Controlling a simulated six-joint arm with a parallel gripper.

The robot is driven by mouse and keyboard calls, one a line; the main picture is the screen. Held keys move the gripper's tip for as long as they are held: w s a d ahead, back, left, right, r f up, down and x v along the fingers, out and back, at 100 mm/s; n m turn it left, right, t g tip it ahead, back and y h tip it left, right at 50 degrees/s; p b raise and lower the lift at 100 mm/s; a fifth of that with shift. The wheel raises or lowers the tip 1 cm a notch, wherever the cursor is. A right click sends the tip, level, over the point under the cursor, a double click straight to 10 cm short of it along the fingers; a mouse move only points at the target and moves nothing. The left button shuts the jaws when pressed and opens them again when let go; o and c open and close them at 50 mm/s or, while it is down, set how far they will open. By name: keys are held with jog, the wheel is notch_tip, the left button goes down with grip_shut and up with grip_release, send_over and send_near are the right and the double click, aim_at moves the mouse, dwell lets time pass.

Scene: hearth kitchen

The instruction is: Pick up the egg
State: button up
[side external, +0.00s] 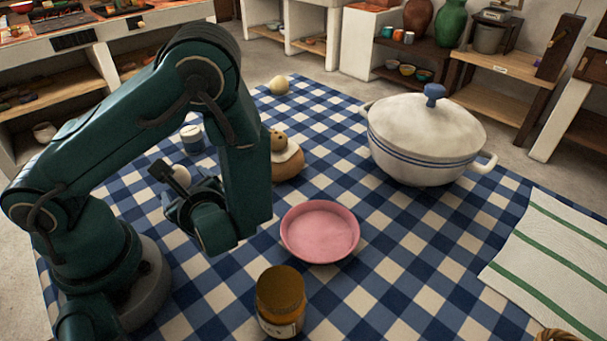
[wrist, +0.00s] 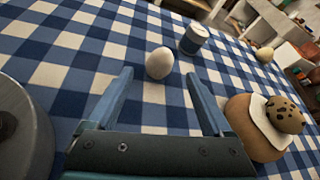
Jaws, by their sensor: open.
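A smooth pale egg (wrist: 159,63) rests on the blue-and-white checked cloth in the wrist view, just beyond my fingertips and roughly centred between them. My gripper (wrist: 159,73) is open and empty, its two blue-green fingers spread wider than the egg. In the side view the egg (side external: 181,175) shows as a small pale shape beside my gripper (side external: 172,185), partly hidden by it. The gap between fingers and egg is hard to judge there.
A white-and-blue can (wrist: 193,38) stands just past the egg. A pink dish (side external: 320,231), amber jar (side external: 281,300) and white lidded pot (side external: 425,140) stand farther off.

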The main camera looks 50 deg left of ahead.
aim_at(181, 180)
jog(key=shift+x, duration=2.55)
jog(key=shift+c, duration=0.3)
jog(key=c, duration=0.9)
